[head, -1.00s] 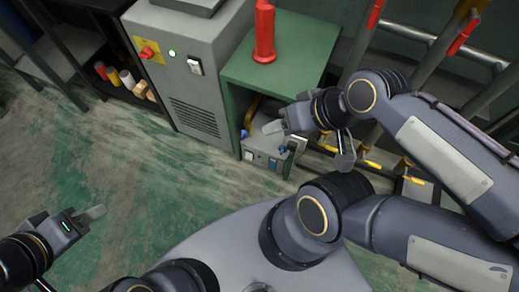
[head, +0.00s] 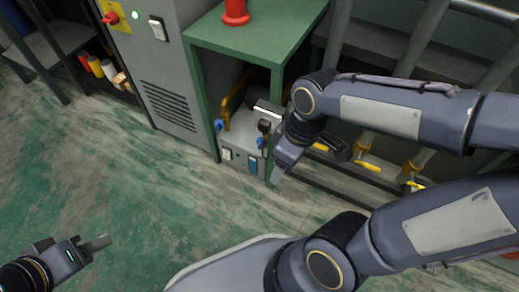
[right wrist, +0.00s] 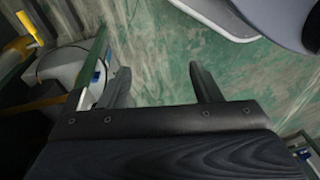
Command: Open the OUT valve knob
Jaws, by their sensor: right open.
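A grey machine (head: 240,140) sits on the floor under the green table. It has a blue knob (head: 219,125) on its left side and another blue knob (head: 260,143) on its right; I cannot read which is OUT. My right gripper (head: 278,174) points down just in front of the machine's right side, apart from the left knob. In the right wrist view its two fingers (right wrist: 162,86) are spread with only floor between them. The machine (right wrist: 65,68) shows there left of the fingers, with a small blue part (right wrist: 97,76). My left gripper (head: 106,243) is low at left, over bare floor.
The green table (head: 260,40) bears a red cylinder (head: 235,12); its legs flank the machine. A grey cabinet (head: 170,75) stands left. Yellow-handled valves on pipes (head: 367,165) are at right. The floor at left is clear.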

